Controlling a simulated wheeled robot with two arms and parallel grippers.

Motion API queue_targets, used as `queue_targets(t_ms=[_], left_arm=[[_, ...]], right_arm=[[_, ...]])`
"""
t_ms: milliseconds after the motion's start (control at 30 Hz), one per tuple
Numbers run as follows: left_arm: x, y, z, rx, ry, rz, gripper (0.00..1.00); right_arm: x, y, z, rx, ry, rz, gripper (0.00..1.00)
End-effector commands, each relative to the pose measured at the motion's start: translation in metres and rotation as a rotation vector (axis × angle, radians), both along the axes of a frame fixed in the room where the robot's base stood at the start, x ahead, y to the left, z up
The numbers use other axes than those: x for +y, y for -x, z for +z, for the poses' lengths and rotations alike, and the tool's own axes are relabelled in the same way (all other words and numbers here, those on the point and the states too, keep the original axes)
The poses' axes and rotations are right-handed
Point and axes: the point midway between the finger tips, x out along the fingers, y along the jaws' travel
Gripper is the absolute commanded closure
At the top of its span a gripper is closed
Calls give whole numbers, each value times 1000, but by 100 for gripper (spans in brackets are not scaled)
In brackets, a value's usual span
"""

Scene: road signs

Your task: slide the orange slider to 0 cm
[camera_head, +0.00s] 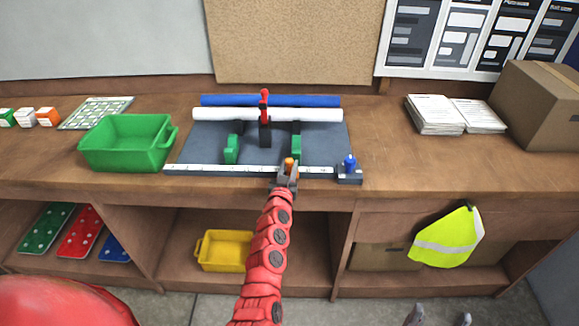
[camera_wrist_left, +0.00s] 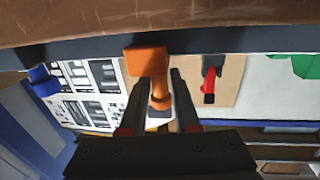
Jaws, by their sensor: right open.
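The orange slider (camera_head: 289,162) is at the front white rail (camera_head: 225,170), right of the rail's middle. The rail has small marks along it that are too small to read. A blue knob (camera_head: 350,161) stands on a dark block at the rail's right end. My left gripper (camera_head: 288,174) is at the orange slider. In the left wrist view the orange slider (camera_wrist_left: 148,62) reaches between the fingers of my left gripper (camera_wrist_left: 158,88), which are apart, with narrow gaps beside it. My right gripper (camera_head: 440,314) shows only its open fingertips at the bottom edge.
Behind the rail lie a white tube (camera_head: 220,115) and a blue tube (camera_head: 225,101), with a red-handled clamp (camera_head: 264,100) and green blocks (camera_head: 231,150). A green bin (camera_head: 127,143) stands left of the rail.

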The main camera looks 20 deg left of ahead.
Motion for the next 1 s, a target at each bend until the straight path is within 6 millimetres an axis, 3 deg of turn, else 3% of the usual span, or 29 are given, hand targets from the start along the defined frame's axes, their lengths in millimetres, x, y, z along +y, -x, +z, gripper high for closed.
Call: queue_targets(t_ms=[33, 133, 167, 1000], left_arm=[[0, 0, 0, 0, 0, 0, 80], [0, 0, 0, 0, 0, 0, 98], [0, 0, 0, 0, 0, 0, 100], [0, 0, 0, 0, 0, -1, 100]], right_arm=[[0, 0, 0, 0, 0, 0, 24], [0, 0, 0, 0, 0, 0, 24], [0, 0, 0, 0, 0, 0, 24], [0, 0, 0, 0, 0, 0, 24]])
